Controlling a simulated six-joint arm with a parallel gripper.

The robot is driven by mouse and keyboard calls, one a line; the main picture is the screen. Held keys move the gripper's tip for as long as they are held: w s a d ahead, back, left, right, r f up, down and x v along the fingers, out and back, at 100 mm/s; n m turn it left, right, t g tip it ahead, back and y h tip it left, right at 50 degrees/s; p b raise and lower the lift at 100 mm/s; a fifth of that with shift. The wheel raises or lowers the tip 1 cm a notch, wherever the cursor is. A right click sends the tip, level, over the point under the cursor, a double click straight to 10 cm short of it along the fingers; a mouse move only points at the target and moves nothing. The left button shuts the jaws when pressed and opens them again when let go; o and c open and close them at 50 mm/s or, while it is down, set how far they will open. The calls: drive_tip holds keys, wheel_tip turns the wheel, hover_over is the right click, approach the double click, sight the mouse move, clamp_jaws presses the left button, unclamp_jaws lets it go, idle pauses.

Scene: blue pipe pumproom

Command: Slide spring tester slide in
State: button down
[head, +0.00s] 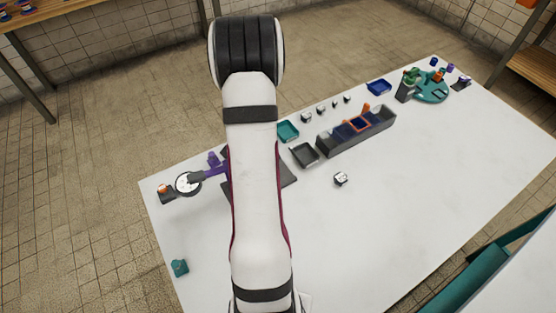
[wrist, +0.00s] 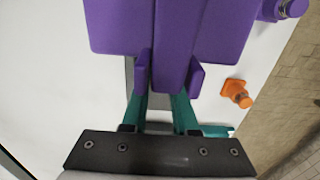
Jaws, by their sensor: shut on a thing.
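In the wrist view, a purple slide piece (wrist: 175,25) fills the top middle, with a narrow purple bar reaching down between my fingers. My gripper (wrist: 169,80), with teal fingers, is shut on this narrow bar. In the head view, a device with a round white dial (head: 188,184), seemingly the spring tester, lies at the table's left end. A purple part (head: 213,172) shows beside the dial. My arm hides my gripper and part of the device there. How far in the slide sits cannot be told.
The white table (head: 400,200) has clear room at right. A dark tray (head: 304,155), teal tray (head: 288,131) and long grey bin (head: 357,133) stand right of my arm. A teal block (head: 179,267) sits at front left. An orange cone-like piece (wrist: 237,93) lies right of my fingers.

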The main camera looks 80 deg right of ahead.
drive_tip(key=shift+w+a, duration=0.25)
drive_tip(key=c, duration=0.7)
unclamp_jaws()
drive_tip(key=shift+r, duration=0.1)
wheel_tip(320, 180, up, 16)
drive_tip(key=shift+f, duration=0.2)
